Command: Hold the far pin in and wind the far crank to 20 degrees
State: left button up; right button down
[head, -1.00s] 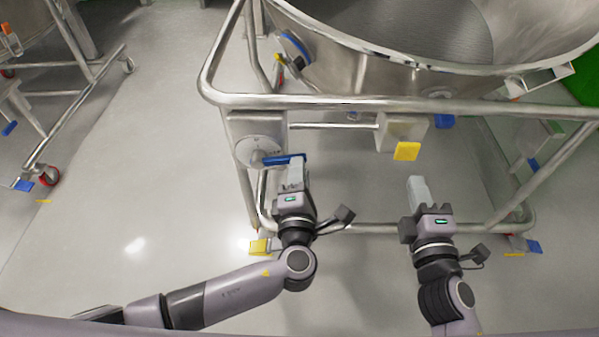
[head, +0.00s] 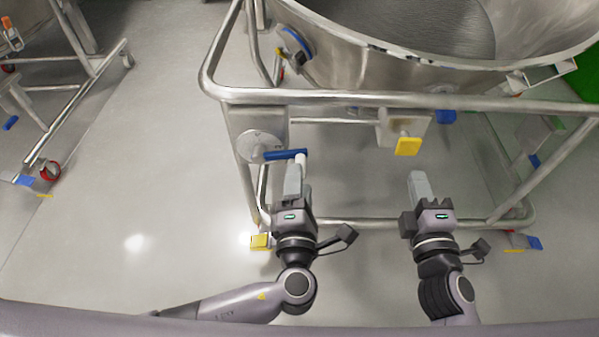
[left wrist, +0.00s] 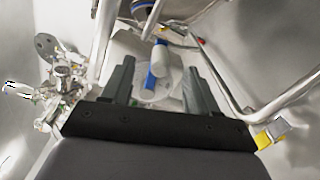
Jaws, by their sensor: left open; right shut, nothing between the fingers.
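The crank has a round grey disc (head: 254,146), a blue arm (head: 283,155) pointing right and a white handle (head: 300,160) at its end. My left gripper (head: 295,178) is open just below the handle. In the left wrist view the white handle (left wrist: 161,60) and blue arm (left wrist: 150,77) show between its two spread fingers, with no clear contact. A yellow pad (head: 408,146), apparently the pin's head, sits on a short stem at a grey box right of the crank. My right gripper (head: 419,180) is shut and empty, below the pad and apart from it.
A steel frame rail (head: 350,97) runs above the crank and pad, below a large round bowl (head: 420,30). A lower rail (head: 375,223) passes behind my grippers. A yellow foot pedal (head: 260,241) is at the lower left. Open floor (head: 130,180) lies to the left.

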pick_arm(q)
jog(key=s, duration=0.5)
jog(key=shift+s, duration=0.3)
jog(key=shift+s, duration=0.1)
